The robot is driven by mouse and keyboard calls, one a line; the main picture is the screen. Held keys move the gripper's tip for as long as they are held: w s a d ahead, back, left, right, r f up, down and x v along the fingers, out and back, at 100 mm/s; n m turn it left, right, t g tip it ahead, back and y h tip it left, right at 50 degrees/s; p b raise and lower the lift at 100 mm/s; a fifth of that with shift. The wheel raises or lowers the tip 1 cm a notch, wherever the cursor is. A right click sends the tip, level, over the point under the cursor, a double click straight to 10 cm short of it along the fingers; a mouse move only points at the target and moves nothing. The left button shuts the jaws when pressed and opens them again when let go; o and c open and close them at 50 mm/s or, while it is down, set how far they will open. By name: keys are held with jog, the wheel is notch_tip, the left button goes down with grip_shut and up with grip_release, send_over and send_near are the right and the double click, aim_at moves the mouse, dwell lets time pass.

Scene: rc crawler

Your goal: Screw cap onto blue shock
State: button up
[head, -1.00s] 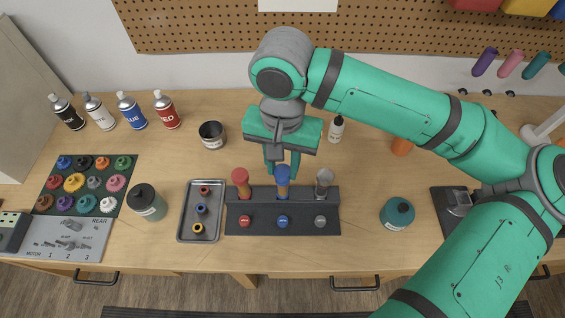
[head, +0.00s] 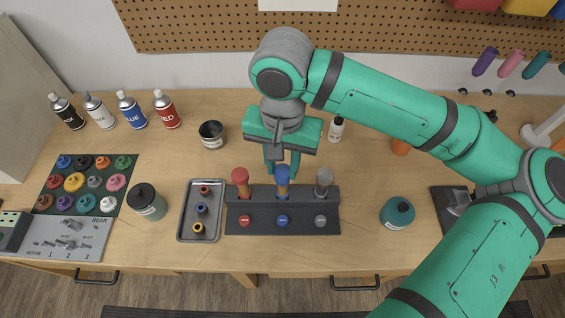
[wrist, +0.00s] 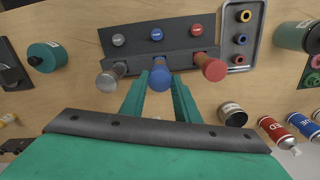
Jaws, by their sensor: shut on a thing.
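The blue shock (head: 283,187) stands upright in the middle place of the dark rack, with an amber body below a blue top. This blue top (wrist: 160,76) also shows in the wrist view, between my two fingers. My gripper (head: 282,165) points down at the blue shock from behind and is shut on its blue top. I cannot tell where the cap ends and the shock begins; the thread between them is hidden.
The dark rack (head: 262,227) also holds a red-topped shock (head: 241,178) and a grey-topped shock (head: 323,178) close on either side. A metal tray (head: 187,232) with small coloured rings lies left of it. A teal jar (head: 397,213) stands right, with bare table between.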

jog(key=shift+f, duration=0.65)
jog(key=m, duration=0.4)
dwell(0.4)
jog(key=shift+m, duration=0.3)
jog(key=shift+m, duration=2)
jog(key=m, duration=0.3)
jog(key=shift+m, duration=0.3)
